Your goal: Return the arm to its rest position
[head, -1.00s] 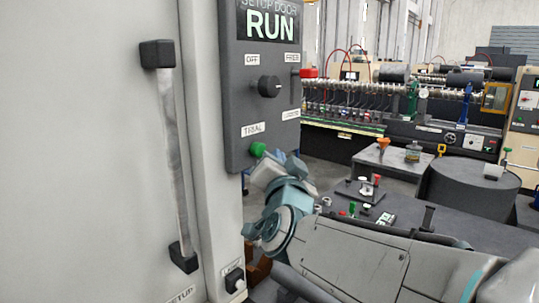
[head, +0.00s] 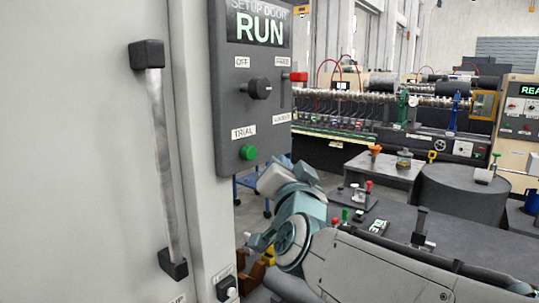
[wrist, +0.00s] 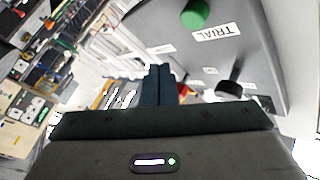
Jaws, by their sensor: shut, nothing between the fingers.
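My arm reaches in from the lower right of the head view, bent at its teal joints. Its end is below and right of the grey control panel (head: 222,100), with a gap to the green TRIAL button (head: 248,153). My gripper (wrist: 160,70) shows in the wrist view with its dark fingers together and nothing between them. The green button also shows in the wrist view (wrist: 195,13), above and right of the fingers and apart from them. The fingertips cannot be made out clearly in the head view.
A tall pale cabinet with a long door handle (head: 161,165) fills the left. The panel screen (head: 259,26) reads RUN. A dark bench (head: 470,235) with small items lies behind and right of my arm, near a dark round drum (head: 460,195). Machines stand farther back.

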